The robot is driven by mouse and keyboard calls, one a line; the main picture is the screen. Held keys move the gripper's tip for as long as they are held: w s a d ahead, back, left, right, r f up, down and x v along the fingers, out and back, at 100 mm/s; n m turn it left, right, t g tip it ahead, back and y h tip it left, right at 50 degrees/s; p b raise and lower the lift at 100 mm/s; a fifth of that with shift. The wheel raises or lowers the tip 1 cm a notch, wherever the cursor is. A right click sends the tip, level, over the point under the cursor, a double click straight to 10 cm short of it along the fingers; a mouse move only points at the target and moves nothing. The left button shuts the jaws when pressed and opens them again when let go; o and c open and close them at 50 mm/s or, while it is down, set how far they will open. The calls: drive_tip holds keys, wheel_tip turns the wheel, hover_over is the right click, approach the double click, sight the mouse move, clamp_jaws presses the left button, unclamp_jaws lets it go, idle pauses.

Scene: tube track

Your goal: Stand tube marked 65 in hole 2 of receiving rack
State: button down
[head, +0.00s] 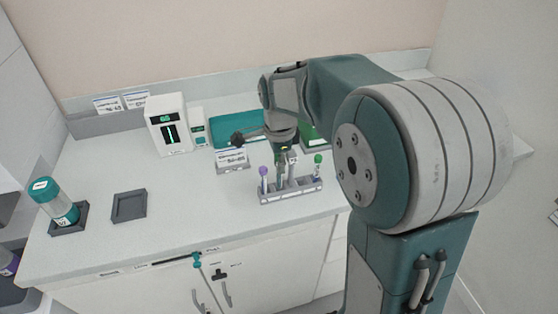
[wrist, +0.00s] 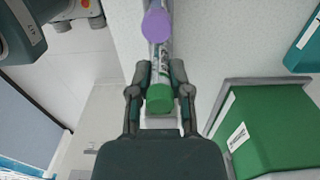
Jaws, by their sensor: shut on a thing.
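My gripper (wrist: 162,90) is shut on a green-capped tube (wrist: 159,99), with a finger on each side of it just below the cap. In the head view my gripper (head: 284,168) is low over a grey rack (head: 291,194) at the counter's front edge. A purple-capped tube (head: 263,176) stands at the rack's left end; a purple cap (wrist: 156,25) also shows ahead of the fingers in the wrist view. A green-capped tube (head: 318,163) shows at the rack's right end. No tube number is readable, and the fingers hide the middle of the rack.
A green box (wrist: 262,130) lies beside my gripper. A teal tray (head: 226,125), a label stand (head: 232,160) and a white device (head: 168,125) stand behind. An empty dark square tray (head: 129,206) and a teal-lidded jar (head: 55,200) are at left. The counter between is clear.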

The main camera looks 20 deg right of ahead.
drive_tip(key=shift+f, duration=0.95)
idle(0.3)
drive_tip(key=shift+c, duration=2.4)
unclamp_jaws()
wheel_tip(320, 180, up, 12)
drive_tip(key=shift+f, duration=0.1)
